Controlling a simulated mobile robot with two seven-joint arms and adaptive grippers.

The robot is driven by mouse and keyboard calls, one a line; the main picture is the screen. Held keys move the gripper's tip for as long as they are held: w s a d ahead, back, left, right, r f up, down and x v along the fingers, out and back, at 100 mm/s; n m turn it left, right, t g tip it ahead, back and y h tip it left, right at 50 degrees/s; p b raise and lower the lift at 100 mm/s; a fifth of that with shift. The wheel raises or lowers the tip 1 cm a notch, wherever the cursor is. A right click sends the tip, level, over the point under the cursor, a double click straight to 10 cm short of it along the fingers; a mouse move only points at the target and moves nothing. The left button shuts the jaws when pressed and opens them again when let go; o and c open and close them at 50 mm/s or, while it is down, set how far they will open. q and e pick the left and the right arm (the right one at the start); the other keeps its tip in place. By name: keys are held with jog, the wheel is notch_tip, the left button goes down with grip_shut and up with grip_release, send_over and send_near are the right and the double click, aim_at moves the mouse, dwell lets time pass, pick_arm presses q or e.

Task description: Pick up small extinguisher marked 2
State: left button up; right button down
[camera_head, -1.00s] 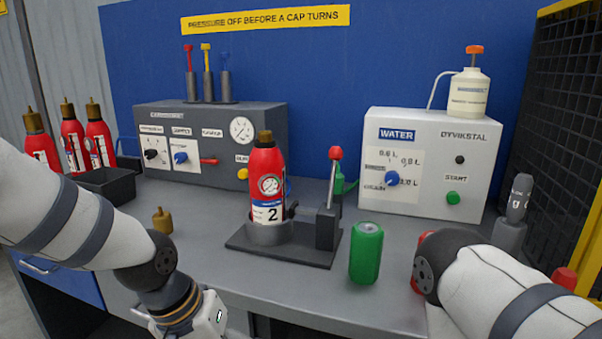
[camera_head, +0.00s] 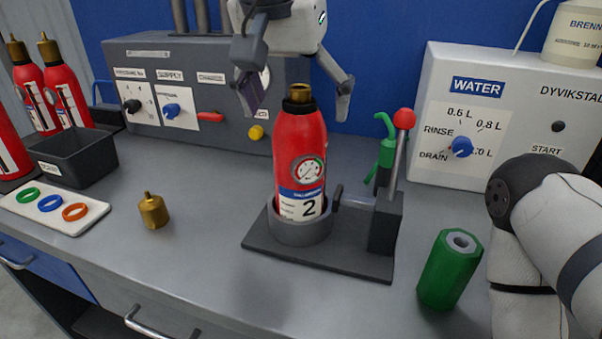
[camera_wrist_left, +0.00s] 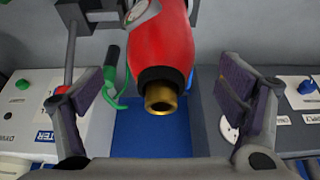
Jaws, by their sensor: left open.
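The small red extinguisher marked 2 (camera_head: 299,160) stands upright in the round grey cup of a dark stand (camera_head: 262,240). Its brass neck is bare, and a gauge and a white label show on its front. My left gripper (camera_head: 298,100) is open above and around the level of the neck, with one finger on each side and nothing held. In the left wrist view the extinguisher (camera_wrist_left: 160,45) points its brass neck between the open fingers, apart from both. My right arm is at the right edge; its gripper is out of view.
A lever with a red knob (camera_head: 404,120) and a green nozzle (camera_head: 386,150) stand right of the extinguisher. A green cylinder (camera_head: 450,270), a brass cap (camera_head: 153,211), a ring tray (camera_head: 75,222) and a black bin (camera_head: 75,160) are on the bench. Other extinguishers (camera_head: 62,95) stand left.

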aim_at(300, 166)
pick_arm(q)
jog(key=x, duration=0.5)
jog(key=shift+w+f, duration=0.1)
jog(key=c, duration=2)
